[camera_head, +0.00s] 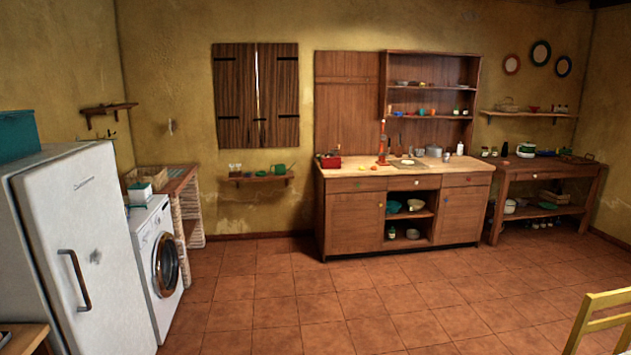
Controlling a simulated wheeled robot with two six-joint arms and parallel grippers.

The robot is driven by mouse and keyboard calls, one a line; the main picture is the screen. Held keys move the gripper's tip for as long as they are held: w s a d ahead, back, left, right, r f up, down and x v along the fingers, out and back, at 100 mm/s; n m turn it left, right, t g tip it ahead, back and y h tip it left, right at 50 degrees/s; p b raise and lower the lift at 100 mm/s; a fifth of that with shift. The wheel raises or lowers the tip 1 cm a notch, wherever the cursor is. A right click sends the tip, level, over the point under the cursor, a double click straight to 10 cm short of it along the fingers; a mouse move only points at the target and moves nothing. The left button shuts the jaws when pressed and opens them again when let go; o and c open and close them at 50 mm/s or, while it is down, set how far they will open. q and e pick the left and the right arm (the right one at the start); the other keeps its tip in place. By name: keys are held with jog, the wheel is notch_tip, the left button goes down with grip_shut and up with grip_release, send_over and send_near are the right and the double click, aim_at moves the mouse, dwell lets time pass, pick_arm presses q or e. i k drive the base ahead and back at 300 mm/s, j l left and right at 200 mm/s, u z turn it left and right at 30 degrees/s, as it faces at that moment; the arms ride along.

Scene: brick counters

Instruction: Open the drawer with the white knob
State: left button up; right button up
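A wooden cabinet (377,222) with a pale worktop stands against the back wall, across the room. Under the worktop it has a left drawer (345,185), a middle drawer (413,182) and a right drawer (478,179), all looking shut. The knobs are tiny at this distance. Neither of my grippers is in view.
Open tiled floor (330,305) lies in front of the cabinet. A white fridge (90,240) and a washing machine (146,250) stand at the left. A yellow chair (600,301) is at the lower right. A wooden side table (500,200) adjoins the cabinet's right side.

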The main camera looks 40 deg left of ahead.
aim_at(429, 180)
jog(key=u, duration=0.65)
jog(key=z, duration=0.15)
jog(key=i, duration=5.45)
jog(key=i+z, duration=0.15)
jog(key=i, duration=0.85)
